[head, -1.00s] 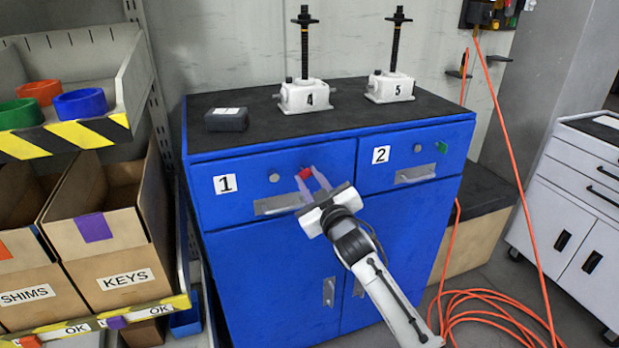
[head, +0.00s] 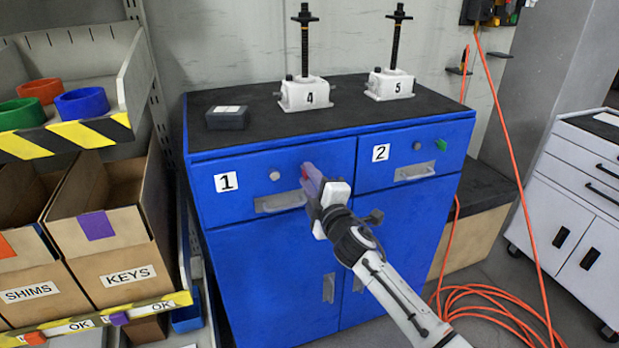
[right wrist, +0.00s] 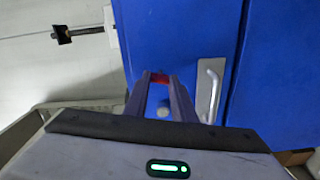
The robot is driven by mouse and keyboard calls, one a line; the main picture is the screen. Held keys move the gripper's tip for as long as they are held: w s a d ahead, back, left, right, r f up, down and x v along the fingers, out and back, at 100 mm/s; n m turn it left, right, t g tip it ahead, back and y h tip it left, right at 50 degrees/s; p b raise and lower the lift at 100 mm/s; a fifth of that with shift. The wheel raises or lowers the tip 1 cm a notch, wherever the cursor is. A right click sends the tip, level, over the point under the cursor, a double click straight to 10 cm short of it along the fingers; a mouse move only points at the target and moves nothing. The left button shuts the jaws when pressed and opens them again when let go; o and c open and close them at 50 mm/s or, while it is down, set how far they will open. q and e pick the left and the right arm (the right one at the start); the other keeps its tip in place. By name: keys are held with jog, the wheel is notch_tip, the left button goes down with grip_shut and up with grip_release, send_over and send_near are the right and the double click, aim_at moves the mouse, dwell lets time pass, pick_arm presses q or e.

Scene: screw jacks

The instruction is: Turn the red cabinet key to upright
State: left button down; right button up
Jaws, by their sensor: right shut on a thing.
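The red key (head: 305,173) sits on the front of the blue cabinet's drawer 1, right of a small grey knob (head: 275,175). My right gripper (head: 312,178) is shut on it, and the fingers hide most of it in the head view. In the right wrist view the red key (right wrist: 159,78) shows between the two purple fingertips (right wrist: 160,85). That view is turned about a quarter turn, with the drawer handle (right wrist: 210,88) at the right. The key's exact angle is hard to tell. My left gripper is not in view.
Drawer 2 (head: 400,155) has a green key (head: 441,145). Jacks 4 (head: 306,95) and 5 (head: 390,84) and a dark box (head: 227,118) stand on the cabinet top. Shelves with a KEYS box (head: 130,278) are at the left. An orange hose (head: 500,300) lies at the right.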

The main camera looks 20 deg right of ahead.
jog(key=shift+n, duration=1.2)
jog(key=o, duration=1.1)
jog(key=shift+c, duration=0.2)
jog(key=s, duration=1)
jog(key=shift+s+d+p, duration=0.15)
jog(key=shift+d+p, duration=0.05)
jog(key=shift+p, duration=0.1)
